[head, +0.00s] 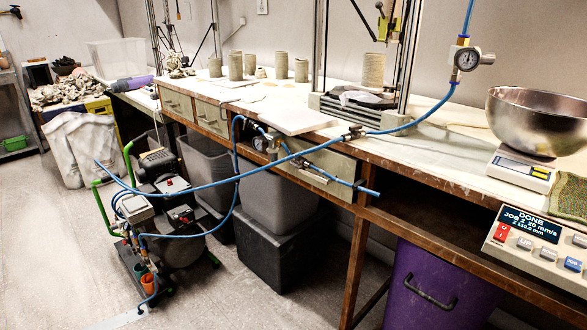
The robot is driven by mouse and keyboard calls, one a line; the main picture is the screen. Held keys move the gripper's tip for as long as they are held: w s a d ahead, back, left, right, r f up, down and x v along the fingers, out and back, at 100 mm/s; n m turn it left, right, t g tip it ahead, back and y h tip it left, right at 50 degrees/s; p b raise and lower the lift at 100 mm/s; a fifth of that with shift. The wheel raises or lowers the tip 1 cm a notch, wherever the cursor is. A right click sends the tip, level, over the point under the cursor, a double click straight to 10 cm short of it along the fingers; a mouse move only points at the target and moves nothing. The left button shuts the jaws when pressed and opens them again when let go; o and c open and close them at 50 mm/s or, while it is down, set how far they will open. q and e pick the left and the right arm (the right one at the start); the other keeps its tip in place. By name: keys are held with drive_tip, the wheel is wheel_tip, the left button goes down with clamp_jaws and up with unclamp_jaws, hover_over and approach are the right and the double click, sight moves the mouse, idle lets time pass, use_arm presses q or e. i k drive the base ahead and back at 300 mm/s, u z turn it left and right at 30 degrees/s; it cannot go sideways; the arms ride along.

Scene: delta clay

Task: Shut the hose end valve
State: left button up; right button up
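A blue hose (220,185) runs from the compressor at the left up to a metal fitting (353,133) at the bench's front edge. Beyond the fitting it continues to a round pressure gauge (467,59) at the upper right. A second blue line with a small gauge and metal fittings (272,141) hangs before the bench front and ends in a blue hose end (368,191). Which fitting is the hose end valve, and whether it is open, I cannot tell. Neither of my grippers is in view.
The long bench (430,150) holds clay cylinders (236,66), a steel bowl (537,118) on a scale and a control box (540,240). Below are grey bins (278,200) and a purple bin (440,285). The compressor (165,215) stands on the floor.

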sight(296, 164)
drive_tip(key=u, duration=1.85)
drive_tip(key=i, duration=1.85)
drive_tip(key=z, duration=2.85)
drive_tip(key=i, duration=0.3)
drive_tip(key=u, duration=0.05)
